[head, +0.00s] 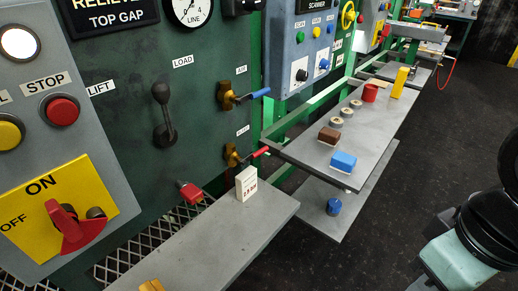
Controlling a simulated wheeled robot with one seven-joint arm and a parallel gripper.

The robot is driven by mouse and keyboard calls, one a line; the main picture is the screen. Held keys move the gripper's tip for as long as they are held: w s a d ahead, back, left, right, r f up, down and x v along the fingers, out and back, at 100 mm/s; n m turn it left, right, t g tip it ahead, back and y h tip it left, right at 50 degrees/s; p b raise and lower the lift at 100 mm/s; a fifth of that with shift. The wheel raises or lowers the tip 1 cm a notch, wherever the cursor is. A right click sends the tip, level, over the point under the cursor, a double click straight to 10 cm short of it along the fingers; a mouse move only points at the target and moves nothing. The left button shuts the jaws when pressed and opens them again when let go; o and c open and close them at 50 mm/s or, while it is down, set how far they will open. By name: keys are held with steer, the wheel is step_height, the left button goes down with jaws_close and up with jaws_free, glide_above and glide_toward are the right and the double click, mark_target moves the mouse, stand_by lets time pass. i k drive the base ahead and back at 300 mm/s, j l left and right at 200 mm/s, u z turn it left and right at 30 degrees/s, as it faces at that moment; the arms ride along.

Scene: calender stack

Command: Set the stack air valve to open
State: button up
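Two brass valves sit on the right part of the dark green panel. The upper valve (228,97) has a blue lever (255,93) that sticks out to the right, roughly level. The lower valve (233,157) has a red lever (256,154) that also points right. Each has a small label above it, too small to read, so I cannot tell which is the stack air valve. A third red handle (190,192) shows lower left. A part of my arm shows at the lower right edge, away from the panel. My gripper is not in view.
A grey shelf (220,245) with a small white box (246,183) juts out below the valves. A longer grey shelf (365,130) holds blocks and a red cup (370,92). A red rotary switch (75,228) is at left. Dark floor (420,180) is clear at right.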

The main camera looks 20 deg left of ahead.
mark_target(251, 96)
steer(key=j+u, duration=1)
steer(key=i+j, duration=0.05)
